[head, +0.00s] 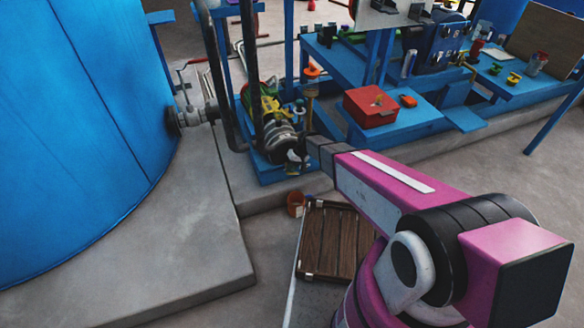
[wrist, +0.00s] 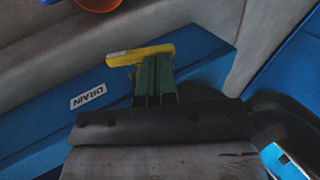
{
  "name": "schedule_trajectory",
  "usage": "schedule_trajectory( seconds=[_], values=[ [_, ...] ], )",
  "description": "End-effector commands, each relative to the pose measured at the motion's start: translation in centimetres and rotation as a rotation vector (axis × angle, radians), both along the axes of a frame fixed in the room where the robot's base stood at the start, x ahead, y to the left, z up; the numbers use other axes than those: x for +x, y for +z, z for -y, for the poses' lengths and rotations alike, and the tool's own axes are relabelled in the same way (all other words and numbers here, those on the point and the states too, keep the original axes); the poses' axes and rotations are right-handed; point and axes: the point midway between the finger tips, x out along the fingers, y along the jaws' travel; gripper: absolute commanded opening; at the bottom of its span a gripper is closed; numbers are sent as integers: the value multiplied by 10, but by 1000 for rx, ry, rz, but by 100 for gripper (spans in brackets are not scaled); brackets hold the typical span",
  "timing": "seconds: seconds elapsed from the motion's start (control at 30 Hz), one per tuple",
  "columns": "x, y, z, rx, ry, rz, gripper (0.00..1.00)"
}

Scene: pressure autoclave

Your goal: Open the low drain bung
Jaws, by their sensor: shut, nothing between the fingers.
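In the wrist view my gripper (wrist: 154,72) shows as two dark green fingers close together, shut and empty. A yellow bar (wrist: 138,54) lies crosswise at the fingertips. It may be the handle of the drain bung, but I cannot tell this or whether the fingers touch it. A white DRAIN label (wrist: 88,97) is on the blue base (wrist: 190,62), left of the fingers. In the head view my gripper (head: 297,157) is low beside the grey pipe fitting (head: 280,138), above the blue base. The bung is not clearly visible there.
An orange pot (head: 296,204) stands on the floor below the gripper, near a slatted wooden board (head: 335,240). A large blue tank (head: 70,120) fills the left. A blue bench (head: 405,120) at right holds a red box (head: 370,107). Pipes rise behind the gripper.

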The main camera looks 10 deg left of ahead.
Motion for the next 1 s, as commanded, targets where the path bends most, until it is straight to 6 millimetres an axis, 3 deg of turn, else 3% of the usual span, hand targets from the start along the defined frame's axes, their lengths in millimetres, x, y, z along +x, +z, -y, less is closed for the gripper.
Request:
schedule_trajectory(
  seconds=[0.43, 1.0],
  values=[
    [-5, -10, -8, -94, -1, 58, 0],
    [0, -9, -1, -94, 0, 57, 0]
  ],
)
